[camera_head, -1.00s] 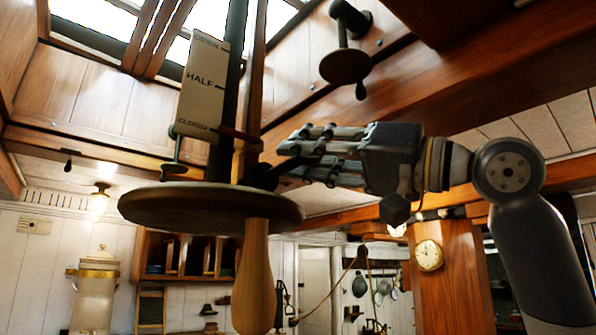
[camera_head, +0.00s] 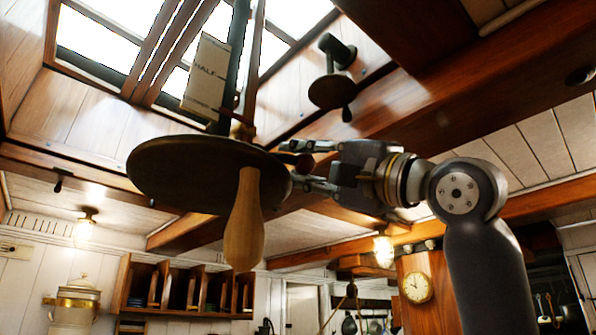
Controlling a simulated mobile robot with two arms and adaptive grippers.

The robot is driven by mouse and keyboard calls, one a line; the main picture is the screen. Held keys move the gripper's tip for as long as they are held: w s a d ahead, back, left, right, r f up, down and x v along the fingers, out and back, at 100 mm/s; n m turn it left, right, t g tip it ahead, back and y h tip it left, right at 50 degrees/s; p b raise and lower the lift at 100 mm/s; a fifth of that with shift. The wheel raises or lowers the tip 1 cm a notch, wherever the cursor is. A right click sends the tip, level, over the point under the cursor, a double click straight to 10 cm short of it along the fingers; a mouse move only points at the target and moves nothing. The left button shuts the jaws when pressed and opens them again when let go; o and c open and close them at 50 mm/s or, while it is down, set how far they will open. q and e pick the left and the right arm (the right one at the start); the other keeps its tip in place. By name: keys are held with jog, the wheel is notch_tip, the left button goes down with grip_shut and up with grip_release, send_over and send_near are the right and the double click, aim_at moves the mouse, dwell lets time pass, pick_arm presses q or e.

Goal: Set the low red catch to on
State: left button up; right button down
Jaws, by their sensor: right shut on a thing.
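A large dark round handwheel (camera_head: 165,175) with a wooden grip (camera_head: 243,225) hanging from it fills the left middle of the head view, seen from below. My right gripper (camera_head: 298,163) is at the wheel's right edge, shut on its rim as far as I can see; the exact contact is partly hidden by the fingers. Above the wheel is a pale scale plate (camera_head: 205,72) marked HALF, with a small reddish bar (camera_head: 233,117) at its lower end. I cannot tell whether this bar is the low red catch. My left gripper is out of view.
A smaller dark crank wheel (camera_head: 331,91) is mounted on the panelling below the skylight (camera_head: 115,40). A wooden beam (camera_head: 400,95) runs above my right arm. A lit lamp (camera_head: 383,250), a clock (camera_head: 416,287) and a wall shelf (camera_head: 190,288) are farther back.

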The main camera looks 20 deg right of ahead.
jog(key=shift+f, duration=0.2)
jog(key=c, duration=1.6)
grip_release()
jog(key=shift+c, duration=0.2)
jog(key=o, duration=0.4)
jog(key=shift+s+d, duration=0.2)
jog(key=shift+d, duration=0.05)
jog(key=shift+a, duration=0.1)
jog(key=v, duration=1.2)
jog(key=shift+w, duration=0.1)
